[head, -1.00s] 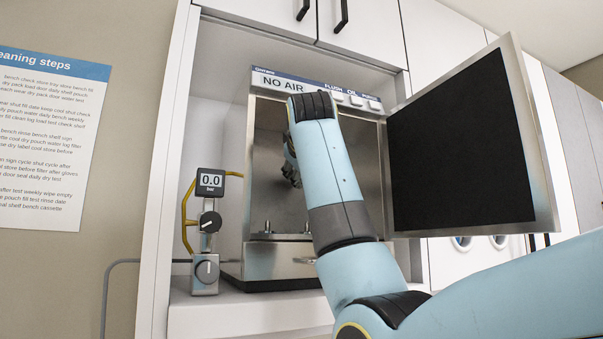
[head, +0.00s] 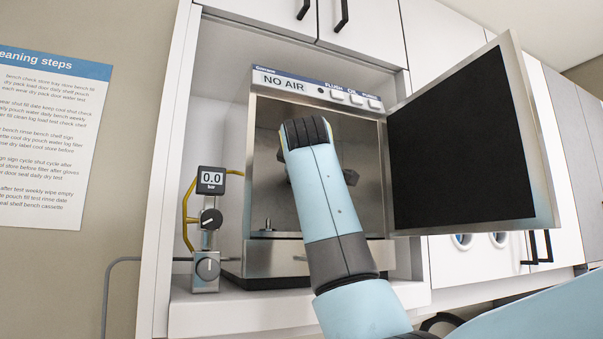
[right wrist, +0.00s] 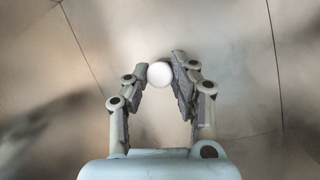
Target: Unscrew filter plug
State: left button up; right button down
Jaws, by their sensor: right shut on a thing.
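The filter plug (right wrist: 160,74) is a small white round piece between the fingertips of my right gripper (right wrist: 160,66) in the right wrist view. The gripper is shut on it, with a finger on each side. Metal chamber walls lie behind it; I cannot tell whether the plug is still seated or free. In the head view my right arm reaches into the open chamber of the metal unit (head: 262,160). My wrist hides the fingertips and the plug there. My left gripper is not in view.
The unit's door (head: 465,140) stands open at the right. Its display panel (head: 283,80) reads NO AIR. A gauge (head: 211,180) reading 0.0 bar sits above knobs at the left. A short metal peg (head: 268,225) stands at the chamber front.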

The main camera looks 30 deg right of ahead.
jog(key=shift+n+t, duration=0.4)
jog(key=shift+n, duration=0.4)
jog(key=n+t, duration=0.1)
jog(key=n, duration=0.2)
jog(key=shift+f+n+p, duration=0.1)
jog(key=shift+n+p, duration=0.2)
jog(key=shift+p, duration=0.1)
jog(key=c, duration=1.3)
grip_release()
jog(key=m+g+y, duration=0.1)
jog(key=m+y, duration=0.1)
jog(key=m, duration=0.3)
jog(key=m+g+y, duration=0.2)
jog(key=m, duration=0.4)
jog(key=m+g+y, duration=0.1)
jog(key=m, duration=0.5)
jog(key=shift+d+r+g+y, duration=0.3)
jog(key=shift+r+y, duration=0.05)
jog(key=shift+y, duration=0.05)
